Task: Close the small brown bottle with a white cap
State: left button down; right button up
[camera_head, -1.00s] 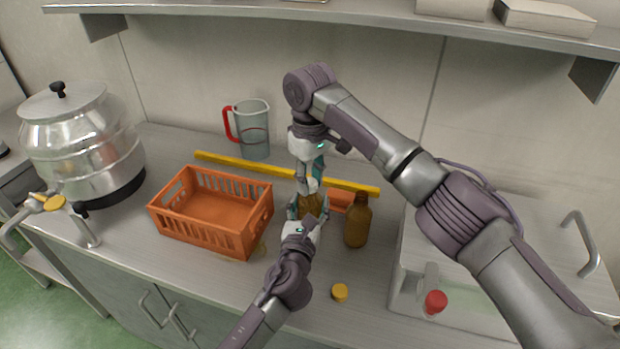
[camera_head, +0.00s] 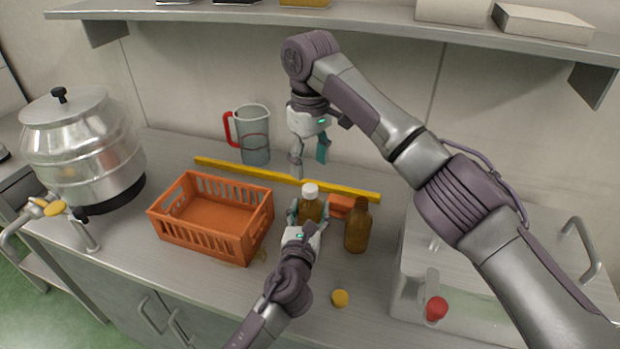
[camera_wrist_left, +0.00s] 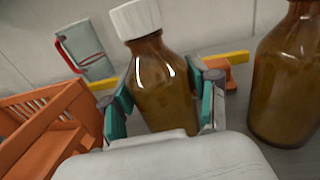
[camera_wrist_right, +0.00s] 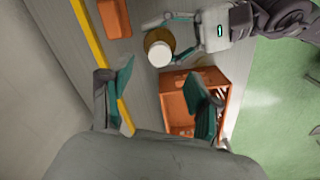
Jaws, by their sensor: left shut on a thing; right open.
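The small brown bottle (camera_head: 311,210) stands upright on the counter with the white cap (camera_head: 310,190) on its neck. In the left wrist view the bottle (camera_wrist_left: 163,88) fills the middle and the cap (camera_wrist_left: 136,19) sits on top. My left gripper (camera_head: 308,217) is shut around the bottle's body. My right gripper (camera_head: 310,165) is open and empty, above the cap. In the right wrist view the cap (camera_wrist_right: 159,50) shows from above, beyond the open fingers (camera_wrist_right: 160,95). Whether the cap is fully tight I cannot tell.
A second brown bottle (camera_head: 357,228) without a white cap stands close to the right. An orange crate (camera_head: 247,240) is at the left, a yellow bar (camera_head: 230,168) and a jug (camera_head: 255,135) behind. A yellow cap (camera_head: 340,298) lies in front. A sink with a red-topped item (camera_head: 436,309) is right.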

notch_tip(320, 180, up, 6)
jog(key=shift+f, duration=0.15)
pick_arm(q)
jog(key=shift+c, duration=1.1)
grip_release()
jog(key=s, duration=0.4)
jog(key=s+a, duration=0.1)
jog(key=s, duration=0.3)
jog(key=s+a, duration=0.1)
jog(key=s, duration=0.2)
jog(key=shift+s+a, duration=0.1)
jog(key=shift+s, duration=0.3)
